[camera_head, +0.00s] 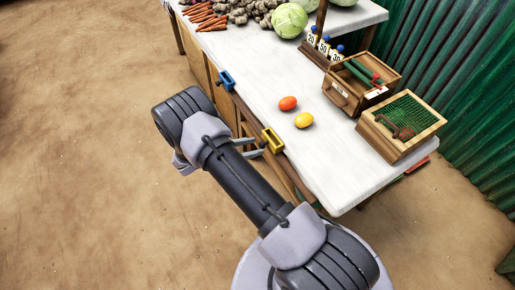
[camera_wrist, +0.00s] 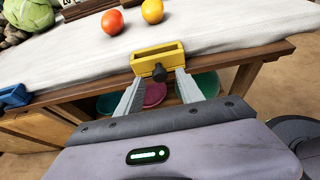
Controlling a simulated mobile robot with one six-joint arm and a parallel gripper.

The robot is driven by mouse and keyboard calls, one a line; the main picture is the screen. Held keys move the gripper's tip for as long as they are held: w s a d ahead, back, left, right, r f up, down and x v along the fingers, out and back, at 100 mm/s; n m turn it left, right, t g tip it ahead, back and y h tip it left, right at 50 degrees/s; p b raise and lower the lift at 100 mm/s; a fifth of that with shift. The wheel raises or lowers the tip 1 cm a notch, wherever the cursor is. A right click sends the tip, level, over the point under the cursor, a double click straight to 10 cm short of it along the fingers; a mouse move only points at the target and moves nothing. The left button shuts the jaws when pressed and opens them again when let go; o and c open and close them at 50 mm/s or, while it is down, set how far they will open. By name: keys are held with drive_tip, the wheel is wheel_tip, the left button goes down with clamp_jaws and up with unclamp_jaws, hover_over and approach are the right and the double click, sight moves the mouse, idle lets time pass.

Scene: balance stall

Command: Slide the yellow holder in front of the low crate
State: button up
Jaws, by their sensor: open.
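The yellow holder (camera_head: 272,141) sits on the table's front edge, and it also shows in the wrist view (camera_wrist: 158,57) with a dark round knob (camera_wrist: 159,73) facing me. My gripper (camera_head: 256,148) is open just in front of the holder. In the wrist view its fingers (camera_wrist: 160,76) are on either side of the knob, and I cannot tell whether they touch anything. Two wooden crates stand on the table to the right: one with a label and green bars (camera_head: 338,93), one with green mesh on top (camera_head: 376,137). I cannot tell which is the low crate.
A blue holder (camera_head: 226,80) sits on the same edge to the left. Cabbages (camera_head: 290,20) and carrots (camera_head: 205,17) lie at the back. Bowls (camera_wrist: 203,86) show under the table.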

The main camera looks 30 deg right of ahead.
sight(269, 142)
drive_tip(key=shift+x, duration=1.25)
drive_tip(key=shift+c, duration=0.3)
clamp_jaws()
